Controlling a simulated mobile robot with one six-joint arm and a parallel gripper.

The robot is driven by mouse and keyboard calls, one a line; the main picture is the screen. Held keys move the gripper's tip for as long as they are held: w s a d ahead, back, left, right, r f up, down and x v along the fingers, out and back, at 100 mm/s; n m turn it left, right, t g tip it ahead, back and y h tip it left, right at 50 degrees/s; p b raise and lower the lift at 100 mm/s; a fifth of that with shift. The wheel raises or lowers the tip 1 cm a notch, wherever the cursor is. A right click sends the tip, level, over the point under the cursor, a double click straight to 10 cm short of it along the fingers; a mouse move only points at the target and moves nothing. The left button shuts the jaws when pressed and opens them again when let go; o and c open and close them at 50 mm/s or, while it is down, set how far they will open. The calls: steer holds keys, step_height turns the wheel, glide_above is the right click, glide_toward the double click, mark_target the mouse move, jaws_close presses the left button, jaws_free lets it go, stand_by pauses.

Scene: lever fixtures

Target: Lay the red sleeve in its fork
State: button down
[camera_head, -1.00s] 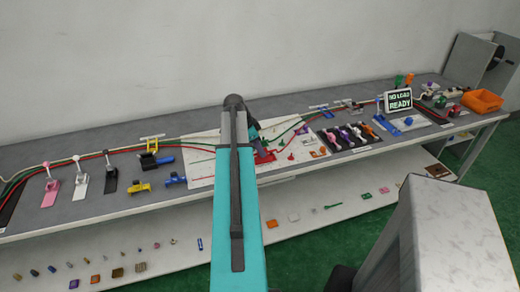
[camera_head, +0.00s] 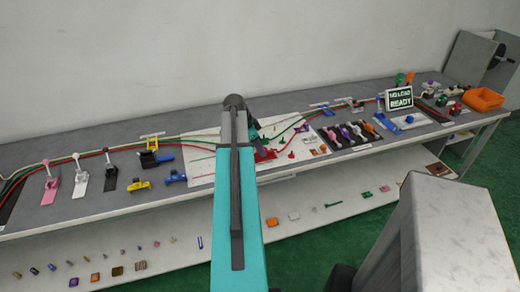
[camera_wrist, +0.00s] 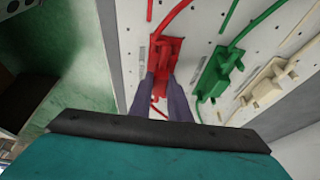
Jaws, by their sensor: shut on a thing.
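In the wrist view my gripper (camera_wrist: 161,84) is shut, its two dark fingers on either side of a red piece at the red fixture. I take this piece to be the red sleeve (camera_wrist: 160,87); it merges in colour with the red fork block (camera_wrist: 164,50), so I cannot tell whether it is seated. A red cable (camera_wrist: 173,17) runs up from the block. In the head view my arm hides the gripper and the sleeve; only some red of the fixture (camera_head: 266,155) shows beside it.
A green fixture (camera_wrist: 222,70) and a cream fixture (camera_wrist: 269,84) stand to the right of the red one on the white board (camera_wrist: 210,28).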

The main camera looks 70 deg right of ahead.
steer(key=shift+f+b, duration=0.3)
steer(key=shift+f, duration=0.2)
steer(key=c, duration=1.6)
jaws_free()
steer(key=shift+o, duration=0.6)
steer(key=o, duration=0.4)
steer(key=shift+r, duration=0.15)
steer(key=shift+r+p, duration=1.75)
steer(key=shift+r, duration=1.65)
